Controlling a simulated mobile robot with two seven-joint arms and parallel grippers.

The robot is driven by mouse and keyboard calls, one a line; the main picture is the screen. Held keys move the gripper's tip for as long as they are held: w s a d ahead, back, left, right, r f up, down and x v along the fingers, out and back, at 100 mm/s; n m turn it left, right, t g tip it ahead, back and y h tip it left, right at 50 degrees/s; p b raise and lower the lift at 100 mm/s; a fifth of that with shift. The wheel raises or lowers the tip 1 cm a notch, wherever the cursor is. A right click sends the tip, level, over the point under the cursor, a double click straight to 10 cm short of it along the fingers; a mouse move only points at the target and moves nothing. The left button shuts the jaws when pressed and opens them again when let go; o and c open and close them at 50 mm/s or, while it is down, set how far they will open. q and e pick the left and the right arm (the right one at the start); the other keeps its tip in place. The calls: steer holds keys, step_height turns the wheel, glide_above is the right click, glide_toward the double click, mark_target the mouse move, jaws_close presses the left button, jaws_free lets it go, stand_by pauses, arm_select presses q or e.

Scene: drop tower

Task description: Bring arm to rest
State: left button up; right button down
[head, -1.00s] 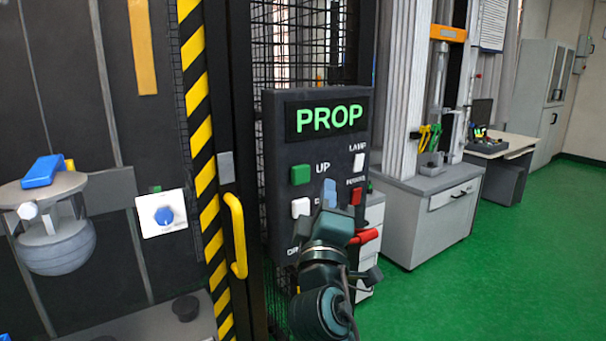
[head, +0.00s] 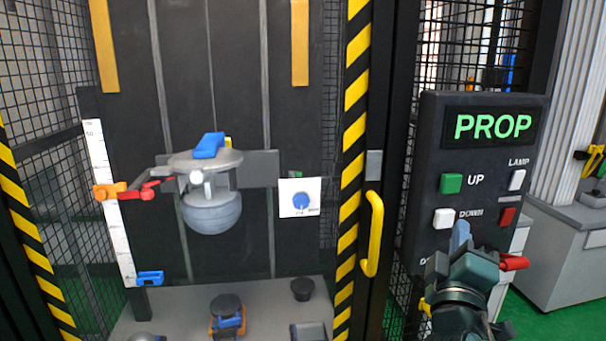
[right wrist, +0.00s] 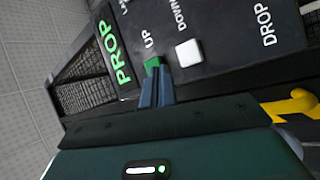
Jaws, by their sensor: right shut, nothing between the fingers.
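My right gripper (head: 461,236) is in front of the lower part of the dark control panel (head: 432,125), just below the white DOWN button (head: 444,217) in the head view. Its narrow blue fingers are together and hold nothing. In the right wrist view the fingers (right wrist: 156,84) point at the panel, and their tips overlap the lower edge of the green UP button (right wrist: 153,62). I cannot tell whether they touch the panel. The panel's display (head: 493,126) reads PROP in green. My left gripper is not in view.
A red lever (head: 514,262) juts out right of my right gripper. Inside the tower hang a grey round-bottomed carriage (head: 211,211) and a white scale (head: 108,205). Green floor lies at the lower right.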

steer(key=a+f+g+y+p, duration=0.1)
steer(key=a+f+y, duration=0.15)
steer(key=f, duration=0.35)
steer(key=a+f+y, duration=0.2)
steer(key=f+y, duration=0.2)
steer(key=f, duration=0.2)
arm_select(q)
steer(key=p, duration=0.1)
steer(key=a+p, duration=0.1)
steer(key=p, duration=0.1)
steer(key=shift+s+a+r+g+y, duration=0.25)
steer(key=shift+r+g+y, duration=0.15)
arm_select(e)
steer(key=s+a+f+m+g+y, duration=0.2)
steer(key=s+a+f+g+y, duration=0.1)
steer(key=s+f, duration=0.6)
steer(key=s+a+f+m+g+y, duration=0.3)
steer(key=s+a+f, duration=0.3)
steer(key=s+f, duration=0.3)
step_height(320, 180, down, 4)
steer(key=shift+s+r+g+y, duration=0.1)
steer(key=shift+s+g+y, duration=0.25)
steer(key=shift+g+y, duration=0.3)
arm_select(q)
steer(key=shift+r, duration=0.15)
arm_select(e)
steer(key=c, duration=2.2)
jaws_free()
